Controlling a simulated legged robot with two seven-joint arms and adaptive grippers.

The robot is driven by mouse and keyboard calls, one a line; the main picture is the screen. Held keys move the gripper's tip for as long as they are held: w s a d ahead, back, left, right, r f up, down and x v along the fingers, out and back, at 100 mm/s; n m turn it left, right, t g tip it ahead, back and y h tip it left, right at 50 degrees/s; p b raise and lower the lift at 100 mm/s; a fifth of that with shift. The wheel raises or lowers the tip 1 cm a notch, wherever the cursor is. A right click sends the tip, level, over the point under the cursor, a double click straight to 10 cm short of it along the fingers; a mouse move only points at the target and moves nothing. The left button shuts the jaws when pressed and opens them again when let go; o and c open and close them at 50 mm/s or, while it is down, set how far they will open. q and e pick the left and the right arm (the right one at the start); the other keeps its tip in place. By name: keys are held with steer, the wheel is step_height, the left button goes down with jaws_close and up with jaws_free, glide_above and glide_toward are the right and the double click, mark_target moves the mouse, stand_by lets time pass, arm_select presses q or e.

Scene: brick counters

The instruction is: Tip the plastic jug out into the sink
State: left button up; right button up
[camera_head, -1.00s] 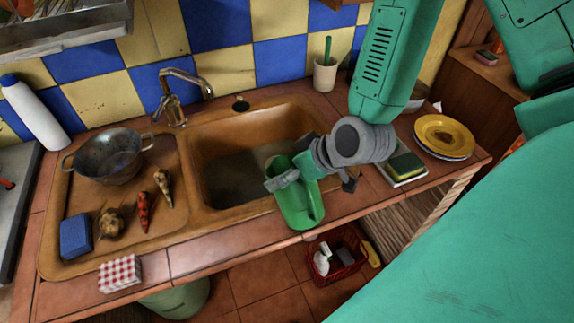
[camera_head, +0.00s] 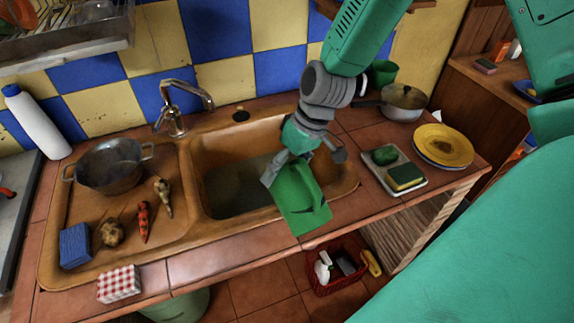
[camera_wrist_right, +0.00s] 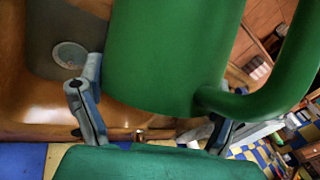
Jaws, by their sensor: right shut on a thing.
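The green plastic jug (camera_head: 306,201) is held over the front right edge of the sink in the head view. It looks tilted; its inside and any contents are hidden. My right gripper (camera_head: 303,163) is shut on the jug, one finger on each side of its body. In the right wrist view the jug (camera_wrist_right: 165,60) fills the middle, its handle at the right, between the gripper's fingers (camera_wrist_right: 155,112). The brown sink basin (camera_head: 228,190) lies left of the jug, and its round drain (camera_wrist_right: 70,54) shows in the wrist view. My left gripper is out of view.
A metal tap (camera_head: 175,105) stands behind the sink. A metal colander (camera_head: 108,165), vegetables (camera_head: 143,222) and a blue sponge (camera_head: 75,245) are on the drainboard. At the right are a sponge tray (camera_head: 376,174), yellow plate (camera_head: 436,143) and lidded pot (camera_head: 402,108).

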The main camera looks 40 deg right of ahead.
steer(key=shift+w+d+f+g, duration=0.2)
steer(key=shift+w+f+g, duration=0.2)
steer(key=shift+w+g, duration=0.35)
steer(key=shift+w+f+m+g+y+b, duration=0.3)
steer(key=shift+w+f+g+y+b, duration=0.15)
steer(key=shift+g, duration=0.4)
steer(key=shift+w+d+f+m+g+y+b, duration=0.3)
steer(key=shift+w+f+g+b, duration=0.85)
steer(key=shift+b, duration=0.75)
steer(key=shift+w+d+f+m+g+y+b, duration=0.2)
steer(key=shift+w+f+g+y+b, duration=0.2)
steer(key=shift+w+f+g+b, duration=1.15)
steer(key=shift+w+d+f+m+g+y+b, duration=0.3)
steer(key=shift+w+f+g+b, duration=0.45)
steer(key=shift+b, duration=1.5)
steer(key=shift+s, duration=0.2)
